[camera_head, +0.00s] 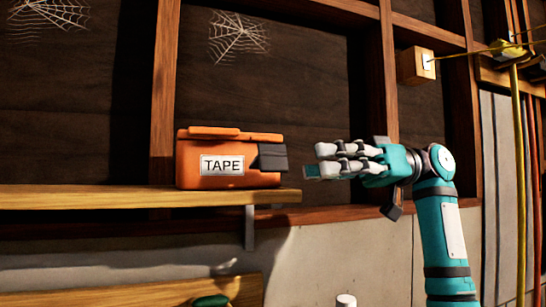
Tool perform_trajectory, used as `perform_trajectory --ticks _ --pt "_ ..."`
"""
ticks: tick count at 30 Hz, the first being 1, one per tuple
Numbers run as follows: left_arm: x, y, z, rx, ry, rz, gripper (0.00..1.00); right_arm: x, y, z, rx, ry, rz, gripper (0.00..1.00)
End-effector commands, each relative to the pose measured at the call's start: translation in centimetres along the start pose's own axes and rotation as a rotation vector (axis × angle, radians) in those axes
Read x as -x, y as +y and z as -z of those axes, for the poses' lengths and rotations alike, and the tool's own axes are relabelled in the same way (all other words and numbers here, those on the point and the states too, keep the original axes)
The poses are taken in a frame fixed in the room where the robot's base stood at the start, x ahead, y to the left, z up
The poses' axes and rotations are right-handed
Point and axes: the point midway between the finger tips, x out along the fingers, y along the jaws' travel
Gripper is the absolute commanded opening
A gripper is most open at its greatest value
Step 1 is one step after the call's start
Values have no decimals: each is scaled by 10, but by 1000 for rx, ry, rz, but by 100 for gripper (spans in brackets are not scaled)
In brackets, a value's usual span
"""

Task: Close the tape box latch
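The orange tape box (192,172) with a white TAPE label sits upright near the right end of a wooden shelf. Its orange lid (230,134) lies over the top. The dark grey latch (272,157) is at the box's right end and sticks out a little past it; I cannot tell whether it is fastened. My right gripper (316,162) is to the right of the box at about latch height, fingers pointing left, with a small gap to the latch in the picture. Its finger opening is unclear from this side. My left gripper is not in view.
The shelf (90,197) ends just right of the box, with a metal bracket (249,228) below. A wooden block (416,65) with a yellow cord is on the wall at upper right. Hanging poles (519,190) stand at far right. The shelf left of the box is clear.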

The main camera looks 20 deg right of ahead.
Motion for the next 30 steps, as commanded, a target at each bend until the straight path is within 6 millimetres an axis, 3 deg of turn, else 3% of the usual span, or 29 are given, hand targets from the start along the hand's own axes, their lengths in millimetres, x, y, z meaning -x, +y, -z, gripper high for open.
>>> perform_trajectory --ticks 6,9,19,24,30 --pt "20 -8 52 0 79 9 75 -46 -1 3 0 -2 1 31" --pt "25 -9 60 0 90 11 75 -62 -1 3 0 -1 -1 31" --pt "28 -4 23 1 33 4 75 -81 0 0 0 1 -1 31" --pt "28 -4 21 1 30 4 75 -80 0 0 0 1 -1 31" --pt "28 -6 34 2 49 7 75 -80 0 0 0 1 -1 7"
